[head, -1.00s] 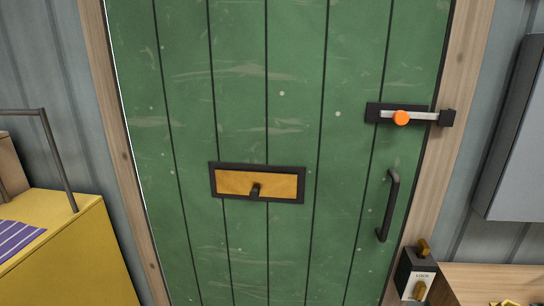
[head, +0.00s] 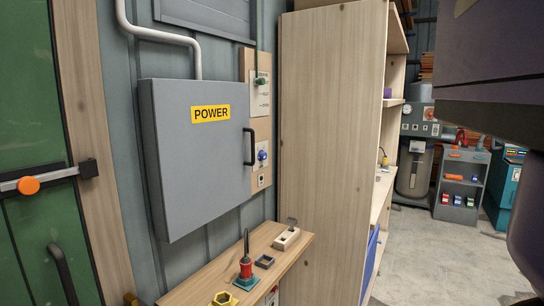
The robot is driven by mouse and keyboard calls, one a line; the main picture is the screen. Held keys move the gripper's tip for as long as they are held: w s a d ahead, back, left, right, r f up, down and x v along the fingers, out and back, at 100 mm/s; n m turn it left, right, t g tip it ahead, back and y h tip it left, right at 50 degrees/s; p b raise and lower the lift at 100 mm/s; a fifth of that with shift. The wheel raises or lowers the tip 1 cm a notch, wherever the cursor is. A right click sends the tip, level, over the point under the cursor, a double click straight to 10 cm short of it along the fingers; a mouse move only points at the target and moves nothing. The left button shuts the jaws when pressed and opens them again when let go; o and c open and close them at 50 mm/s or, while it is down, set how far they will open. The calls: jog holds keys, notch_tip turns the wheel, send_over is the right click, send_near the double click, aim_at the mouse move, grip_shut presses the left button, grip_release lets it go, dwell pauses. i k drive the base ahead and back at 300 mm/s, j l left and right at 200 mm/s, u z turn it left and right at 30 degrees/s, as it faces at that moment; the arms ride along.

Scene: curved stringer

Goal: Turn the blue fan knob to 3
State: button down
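A small blue knob (head: 262,155) sits on a pale plate on the wooden panel (head: 247,68), right of the grey power box. Its pointer direction and any numbers are too small to read. A green knob (head: 262,81) is higher on the same panel. Whether the blue knob is the fan knob cannot be read from here. My gripper is not in view; large dark shapes at the right edge look like my own arm and hide part of the room.
The grey power box (head: 190,155) is closed, with a black handle at its right. Below, a wooden bench (head: 210,280) holds a red-and-green tool (head: 246,268) and small blocks. A tall wooden cabinet (head: 330,150) stands right of the panel. Open floor (head: 420,250) lies beyond.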

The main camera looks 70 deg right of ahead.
aim_at(262, 155)
jog(key=z, duration=1.5)
